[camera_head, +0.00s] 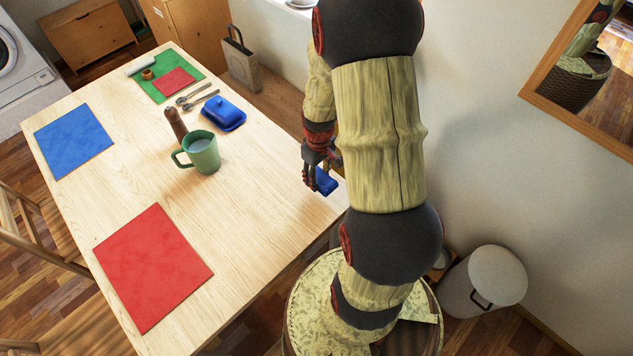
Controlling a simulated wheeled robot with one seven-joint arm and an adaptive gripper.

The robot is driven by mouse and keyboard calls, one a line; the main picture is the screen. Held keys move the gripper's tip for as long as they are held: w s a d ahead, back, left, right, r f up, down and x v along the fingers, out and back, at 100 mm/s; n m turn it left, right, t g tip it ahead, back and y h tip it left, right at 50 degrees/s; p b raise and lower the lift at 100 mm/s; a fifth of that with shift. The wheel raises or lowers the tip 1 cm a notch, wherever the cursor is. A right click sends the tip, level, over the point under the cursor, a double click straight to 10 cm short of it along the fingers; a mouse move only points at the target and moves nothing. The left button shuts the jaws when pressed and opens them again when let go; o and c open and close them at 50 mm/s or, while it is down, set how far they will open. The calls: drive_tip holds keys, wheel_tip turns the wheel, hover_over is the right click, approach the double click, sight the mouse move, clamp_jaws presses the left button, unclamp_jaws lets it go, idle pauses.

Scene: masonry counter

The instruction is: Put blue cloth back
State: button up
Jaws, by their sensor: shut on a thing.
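My gripper (319,176) hangs at the table's right edge, partly behind my arm. It is shut on a small blue thing, which looks like the blue cloth (327,182). Only part of the cloth shows below the fingers. It seems to be above or just beside the table edge; I cannot tell whether it touches the wood. A flat blue square mat (73,140) lies on the far left of the table (225,235).
A green mug (204,155), a brown mill (175,124), a blue lidded dish (222,112) and cutlery (197,97) stand mid-table. A green mat (188,95) bears a red cloth (174,81). A red mat (152,265) lies in front. A white bin (497,275) stands right.

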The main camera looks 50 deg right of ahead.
sight(317, 175)
drive_tip(key=w+f, duration=0.1)
drive_tip(key=d+f, duration=0.1)
drive_tip(key=shift+w+f+b, duration=0.3)
drive_tip(key=shift+w, duration=0.1)
wheel_tip(317, 175, down, 3)
drive_tip(key=shift+w+d+f+b, duration=0.15)
drive_tip(key=shift+b, duration=0.5)
drive_tip(key=o, duration=1.2)
drive_tip(key=shift+f, duration=0.1)
